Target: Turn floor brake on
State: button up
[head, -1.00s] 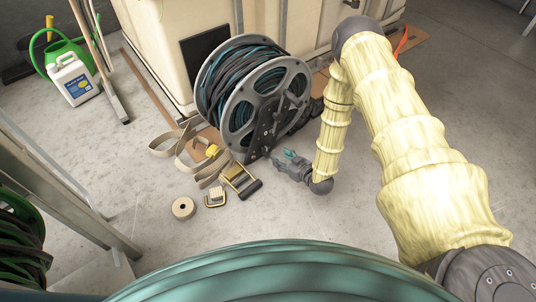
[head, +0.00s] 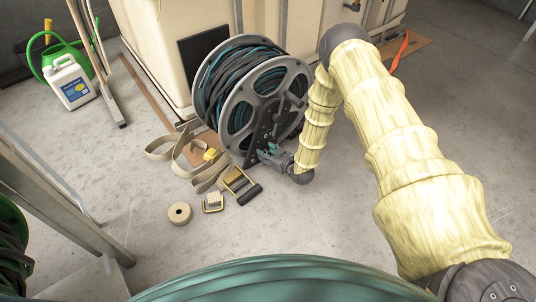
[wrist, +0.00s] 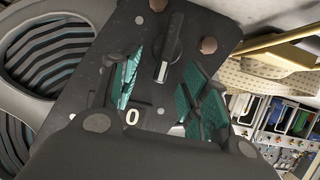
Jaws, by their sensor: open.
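The floor reel (head: 240,120) stands on the floor, wound with dark and teal hose. Its dark side plate (head: 262,130) faces my arm. In the wrist view, the dark plate (wrist: 110,55) carries a grey brake knob (wrist: 170,48) with a white line at its near end. A white "0" label (wrist: 132,117) is on the plate below it. My gripper (wrist: 162,95) is open, its teal pads either side of the knob's near end; I cannot tell whether they touch it. In the head view, my gripper (head: 268,155) is at the plate's lower part, and the knob is hidden.
A strap (head: 185,150), a ratchet buckle (head: 238,183) and a tape roll (head: 180,213) lie left of my gripper. A pale tank (head: 160,50) stands behind the reel. A large teal round thing (head: 280,280) fills the near edge.

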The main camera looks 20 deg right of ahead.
grip_shut()
